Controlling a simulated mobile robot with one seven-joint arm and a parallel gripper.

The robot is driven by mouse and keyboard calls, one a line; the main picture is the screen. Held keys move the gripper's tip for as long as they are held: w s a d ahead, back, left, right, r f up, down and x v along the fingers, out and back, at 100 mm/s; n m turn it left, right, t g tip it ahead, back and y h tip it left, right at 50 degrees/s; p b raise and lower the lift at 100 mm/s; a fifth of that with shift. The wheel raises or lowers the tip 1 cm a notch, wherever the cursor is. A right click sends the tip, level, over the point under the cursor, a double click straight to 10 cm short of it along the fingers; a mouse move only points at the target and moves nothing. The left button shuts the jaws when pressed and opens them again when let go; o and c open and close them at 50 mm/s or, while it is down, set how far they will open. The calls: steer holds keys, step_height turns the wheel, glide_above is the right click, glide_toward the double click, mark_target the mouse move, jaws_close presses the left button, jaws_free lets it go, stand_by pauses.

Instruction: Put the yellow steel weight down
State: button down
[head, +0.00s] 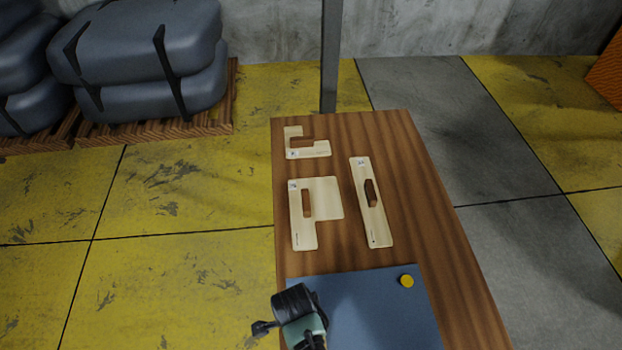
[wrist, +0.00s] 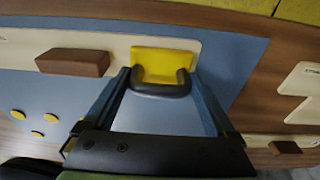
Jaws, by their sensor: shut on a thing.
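The yellow steel weight (wrist: 163,63) shows in the wrist view as a yellow block with a dark curved handle at its near side. My gripper (wrist: 160,80) is shut on it, with one finger at each side of the handle. The weight is seen over a cream board and a blue mat (wrist: 225,62); I cannot tell whether it touches them. In the head view the weight is not visible, and only part of my arm shows at the bottom edge, over the blue mat (head: 365,315).
Cream boards with brown grips, such as the long one (head: 384,226), lie on the wooden table (head: 440,240). A yellow disc (head: 406,281) sits on the mat; the wrist view shows several. Grey bundles (head: 150,45) stand on a pallet at the back left.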

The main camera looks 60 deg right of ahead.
steer(key=shift+f, duration=0.3)
steer(key=shift+f, duration=0.1)
